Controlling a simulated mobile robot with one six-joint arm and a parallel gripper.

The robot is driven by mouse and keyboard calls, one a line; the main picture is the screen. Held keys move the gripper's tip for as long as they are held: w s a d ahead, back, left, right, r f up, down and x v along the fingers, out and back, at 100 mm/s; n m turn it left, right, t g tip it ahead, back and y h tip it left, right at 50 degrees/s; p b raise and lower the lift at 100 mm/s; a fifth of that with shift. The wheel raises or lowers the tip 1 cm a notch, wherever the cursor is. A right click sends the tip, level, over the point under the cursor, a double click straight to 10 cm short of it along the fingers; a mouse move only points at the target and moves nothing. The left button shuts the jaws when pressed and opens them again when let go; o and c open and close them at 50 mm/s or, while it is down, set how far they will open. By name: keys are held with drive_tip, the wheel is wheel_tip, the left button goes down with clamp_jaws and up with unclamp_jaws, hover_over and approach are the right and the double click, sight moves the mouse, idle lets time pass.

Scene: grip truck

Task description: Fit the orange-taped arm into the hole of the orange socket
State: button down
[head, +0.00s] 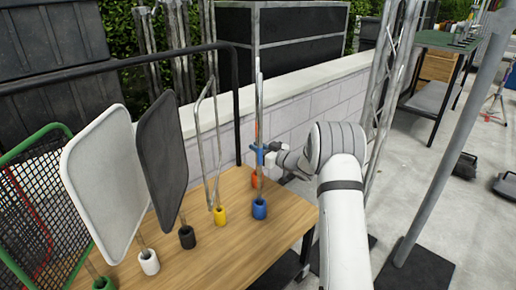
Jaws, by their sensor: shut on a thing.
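The orange socket (254,181) is at the far right end of the wooden table, just behind the blue socket and partly covered by a rod in front of it. My gripper (262,152) is above the sockets and shut on the orange-taped arm (257,126), a thin upright metal arm with a band of orange on it. Blue shows at the grip point. The arm's lower end is hidden or blends with the rod over the blue socket, so I cannot tell whether it is in the orange hole.
The blue (260,209), yellow (220,215), black (187,237), white (149,262) and green (103,283) sockets line the table (228,248). Panels and frames stand in several of them. A pale block wall (310,108) is behind. A lattice truss (388,85) stands right of my arm.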

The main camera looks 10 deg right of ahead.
drive_tip(key=shift+f, duration=0.25)
drive_tip(key=c, duration=1.3)
unclamp_jaws()
drive_tip(key=shift+c, duration=0.2)
drive_tip(key=shift+f, duration=0.1)
drive_tip(key=p+v, duration=0.2)
drive_tip(key=v, duration=0.5)
drive_tip(key=shift+s+d, duration=0.2)
drive_tip(key=shift+s, duration=0.1)
